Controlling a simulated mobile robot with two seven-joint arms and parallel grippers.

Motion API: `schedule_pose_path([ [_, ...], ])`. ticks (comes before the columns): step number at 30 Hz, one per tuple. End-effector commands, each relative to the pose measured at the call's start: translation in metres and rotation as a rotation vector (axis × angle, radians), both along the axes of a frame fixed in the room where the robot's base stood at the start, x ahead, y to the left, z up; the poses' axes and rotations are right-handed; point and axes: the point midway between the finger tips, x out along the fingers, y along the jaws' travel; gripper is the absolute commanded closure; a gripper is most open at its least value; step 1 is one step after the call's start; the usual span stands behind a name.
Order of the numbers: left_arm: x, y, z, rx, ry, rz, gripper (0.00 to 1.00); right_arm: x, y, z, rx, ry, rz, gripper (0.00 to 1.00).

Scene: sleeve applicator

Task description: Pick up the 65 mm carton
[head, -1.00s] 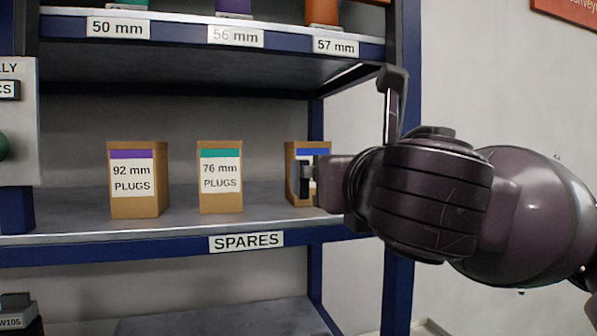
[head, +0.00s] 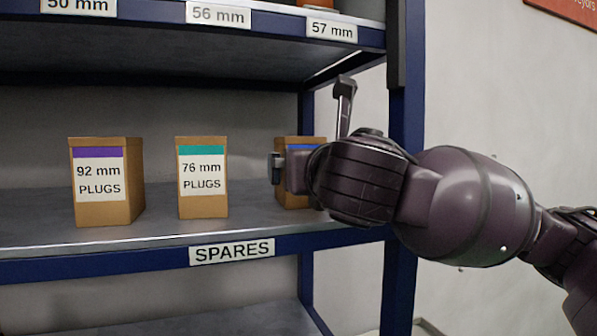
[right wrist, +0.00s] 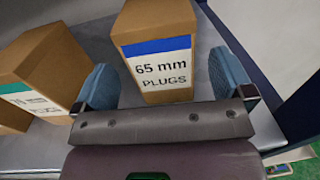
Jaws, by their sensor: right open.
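The 65 mm carton (right wrist: 165,70) is a brown box with a blue band and a white label reading "65 mm PLUGS". In the right wrist view it stands between the two blue-padded fingers of my right gripper (right wrist: 162,92), with a gap to at least the right finger. The gripper is open. In the head view the carton (head: 291,199) is at the right end of the spares shelf, mostly hidden behind my right gripper (head: 277,170). My left gripper does not show.
The 76 mm carton (head: 203,205) with a teal band stands left of the 65 mm carton; the 92 mm carton (head: 104,210) with a purple band is further left. The blue shelf post (head: 404,140) is close on the right. An upper shelf (head: 250,28) hangs above.

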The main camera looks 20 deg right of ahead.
Motion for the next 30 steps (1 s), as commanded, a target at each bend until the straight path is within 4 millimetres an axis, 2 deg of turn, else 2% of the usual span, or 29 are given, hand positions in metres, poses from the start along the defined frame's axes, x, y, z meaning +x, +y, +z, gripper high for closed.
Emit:
schedule_pose_path([
  [3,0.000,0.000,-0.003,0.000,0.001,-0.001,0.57,0.019,-0.002,-0.006,0.000,0.006,-0.002,0.01],
  [7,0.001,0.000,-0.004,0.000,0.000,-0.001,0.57,0.033,-0.003,-0.005,0.001,0.004,-0.001,0.01],
  [17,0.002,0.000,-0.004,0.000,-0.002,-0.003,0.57,0.039,-0.003,-0.004,0.000,0.002,0.000,0.01],
  [27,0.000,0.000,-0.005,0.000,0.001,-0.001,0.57,0.039,-0.003,-0.004,0.000,0.002,-0.001,0.52],
  [30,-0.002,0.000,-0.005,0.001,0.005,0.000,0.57,0.039,-0.003,-0.003,0.001,0.000,-0.001,0.63],
])
